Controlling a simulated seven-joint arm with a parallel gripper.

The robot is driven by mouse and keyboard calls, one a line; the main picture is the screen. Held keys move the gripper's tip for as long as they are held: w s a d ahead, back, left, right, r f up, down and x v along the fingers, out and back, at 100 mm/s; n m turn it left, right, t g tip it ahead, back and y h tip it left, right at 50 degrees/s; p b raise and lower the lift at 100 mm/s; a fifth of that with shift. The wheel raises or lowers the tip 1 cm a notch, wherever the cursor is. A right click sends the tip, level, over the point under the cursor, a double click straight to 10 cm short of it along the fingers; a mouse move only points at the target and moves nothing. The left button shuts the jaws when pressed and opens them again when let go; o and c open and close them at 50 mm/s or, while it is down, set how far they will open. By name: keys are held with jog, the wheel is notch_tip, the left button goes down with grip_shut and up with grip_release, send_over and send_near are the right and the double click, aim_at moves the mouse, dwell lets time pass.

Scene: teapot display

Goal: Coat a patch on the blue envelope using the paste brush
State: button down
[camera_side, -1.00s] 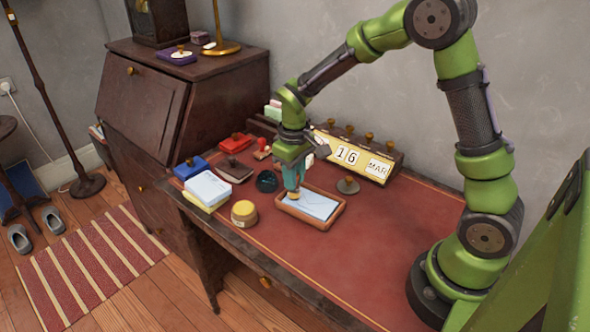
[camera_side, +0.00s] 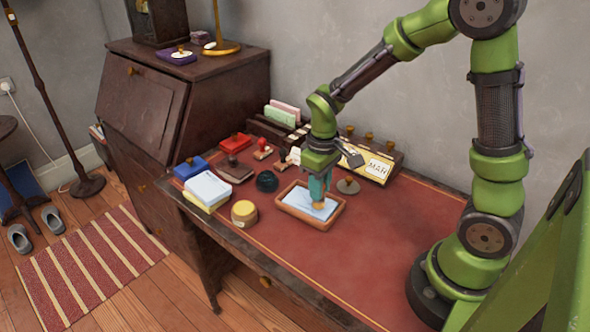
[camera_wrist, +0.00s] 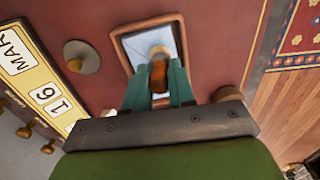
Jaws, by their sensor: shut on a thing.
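The blue envelope (camera_side: 303,202) lies flat in a shallow brown tray (camera_side: 284,208) on the desk. My gripper (camera_side: 319,192) is over the tray, pointing down, its teal fingers shut on the paste brush (camera_side: 318,206). The brush's tan lower end is at the envelope's right part; I cannot tell whether it touches. In the wrist view the brush (camera_wrist: 159,72) stands between my fingertips (camera_wrist: 158,90), with the envelope (camera_wrist: 135,42) beneath it. No coated patch can be made out.
A yellow-lidded jar (camera_side: 244,213) stands left of the tray, with a stack of paper (camera_side: 207,190) beyond it. A dark round pot (camera_side: 267,181), stamps and ink pads are behind. A calendar block (camera_side: 378,169) stands at the back. The right of the desk is clear.

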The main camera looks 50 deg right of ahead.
jog(key=shift+w+a, duration=0.25)
jog(key=shift+w, duration=1.5)
jog(key=shift+w+a, duration=0.2)
jog(key=shift+w, duration=1.5)
jog(key=shift+s+f, duration=0.1)
jog(key=shift+f, duration=0.15)
notch_tip(320, 180, up, 7)
jog(key=shift+f, duration=0.1)
jog(key=shift+f, duration=3.85)
jog(key=shift+s+d+f, duration=0.1)
jog(key=shift+s+d, duration=0.15)
jog(key=shift+s, duration=1.45)
jog(key=shift+s+d, duration=0.2)
jog(key=shift+s, duration=1.5)
jog(key=shift+w+a, duration=0.2)
jog(key=shift+w, duration=1.55)
jog(key=shift+w+a, duration=0.2)
jog(key=shift+w, duration=1.5)
notch_tip(320, 180, up, 8)
